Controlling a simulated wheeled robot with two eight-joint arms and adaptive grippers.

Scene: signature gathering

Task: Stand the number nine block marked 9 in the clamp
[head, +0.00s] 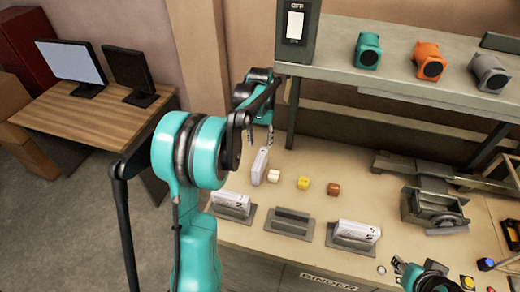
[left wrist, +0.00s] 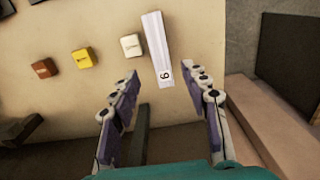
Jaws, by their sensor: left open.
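The white block marked 9 (left wrist: 157,48) stands on the bench, its narrow marked face toward the gripper in the left wrist view; it also shows in the head view (head: 260,165). My left gripper (left wrist: 163,88) is open and empty, its fingers apart just short of the block's marked end. In the head view it hangs by the block (head: 265,136). A dark low holder (head: 291,222), which may be the clamp, stands empty between two similar holders with white blocks (head: 232,204) (head: 358,231).
White (head: 273,176), yellow (head: 303,183) and brown (head: 334,189) cubes lie in a row right of the block. A grey vise-like device (head: 435,208) stands on the right. A shelf (head: 430,85) with several coloured devices overhangs the back of the bench.

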